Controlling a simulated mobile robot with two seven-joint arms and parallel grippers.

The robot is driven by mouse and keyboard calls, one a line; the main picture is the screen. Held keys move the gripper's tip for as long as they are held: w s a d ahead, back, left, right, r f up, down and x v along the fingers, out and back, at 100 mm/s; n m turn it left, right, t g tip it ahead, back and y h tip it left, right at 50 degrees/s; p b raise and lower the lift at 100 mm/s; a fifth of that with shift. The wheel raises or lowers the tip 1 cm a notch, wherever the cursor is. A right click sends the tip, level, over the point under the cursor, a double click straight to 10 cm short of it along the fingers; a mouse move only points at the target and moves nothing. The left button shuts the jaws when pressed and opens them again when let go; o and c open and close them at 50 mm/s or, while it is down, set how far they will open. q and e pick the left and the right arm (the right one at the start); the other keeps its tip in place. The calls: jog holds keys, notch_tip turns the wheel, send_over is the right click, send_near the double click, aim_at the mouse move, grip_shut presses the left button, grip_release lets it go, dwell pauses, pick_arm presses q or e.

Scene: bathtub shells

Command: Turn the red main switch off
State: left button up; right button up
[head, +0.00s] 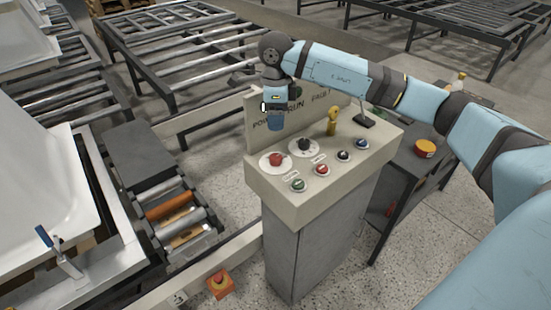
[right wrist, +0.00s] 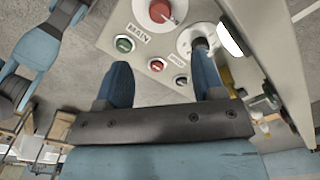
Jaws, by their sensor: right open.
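The red main switch (head: 276,159) is a red knob on a round white plate at the left of the console top. It shows at the top edge of the right wrist view (right wrist: 160,11), partly cut off, with a MAIN label beside it. My right gripper (head: 275,125) is above the back left of the console, fingers pointing down. In the right wrist view its two blue fingers (right wrist: 160,78) are apart with nothing between them, and the red knob lies beyond their tips. My left gripper is not in view.
A black selector knob (head: 304,144) sits right of the red switch, partly behind a finger in the wrist view. Green (head: 298,184), red, black and blue buttons line the front. A yellow key-like part (head: 333,121) stands farther back. An upright panel (head: 262,125) rises behind.

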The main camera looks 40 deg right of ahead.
aim_at(275, 156)
notch_tip(275, 156, down, 14)
jog(key=shift+r+p, duration=0.2)
jog(key=shift+p, duration=0.2)
jog(key=shift+c, duration=0.3)
jog(key=c, duration=0.9)
